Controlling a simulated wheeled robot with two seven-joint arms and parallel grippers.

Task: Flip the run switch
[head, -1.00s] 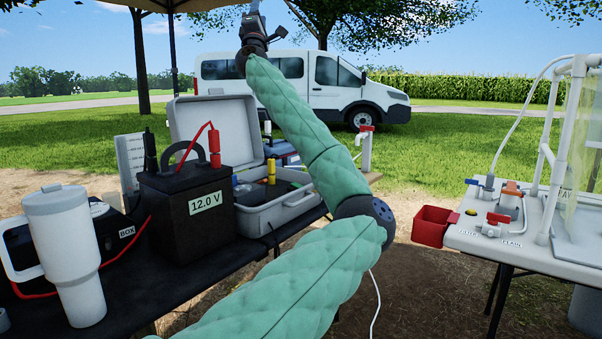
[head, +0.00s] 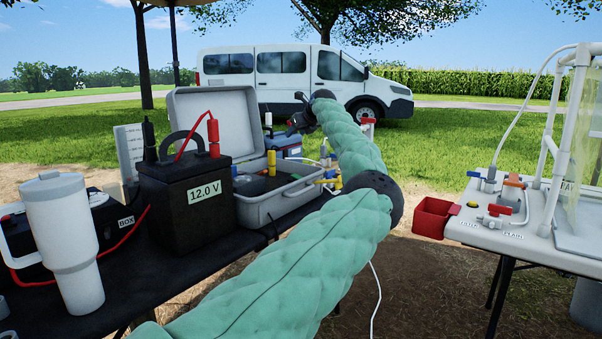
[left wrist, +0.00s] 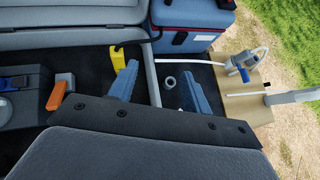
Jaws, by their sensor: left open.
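The open grey case (head: 282,206) stands on the black table, its lid raised at the back. In the left wrist view its black panel carries an orange switch-like part (left wrist: 60,92) and a blue part (left wrist: 14,84); I cannot tell for sure which is the run switch. My left gripper (left wrist: 161,70) is open, pointing down with nothing between its blue-grey fingers. It is over the case's right edge, right of the orange part and apart from it. A yellow plug (left wrist: 120,56) is by its left finger. In the head view my arm hides part of the case. My right gripper is not in view.
A 12.0 V battery (head: 186,203) and a white tumbler (head: 66,240) stand left of the case. A blue cooler (left wrist: 194,18) is behind it. A wooden board with a valve (left wrist: 240,62) lies to the right. A white table (head: 520,245) with a red bin (head: 433,216) stands farther right.

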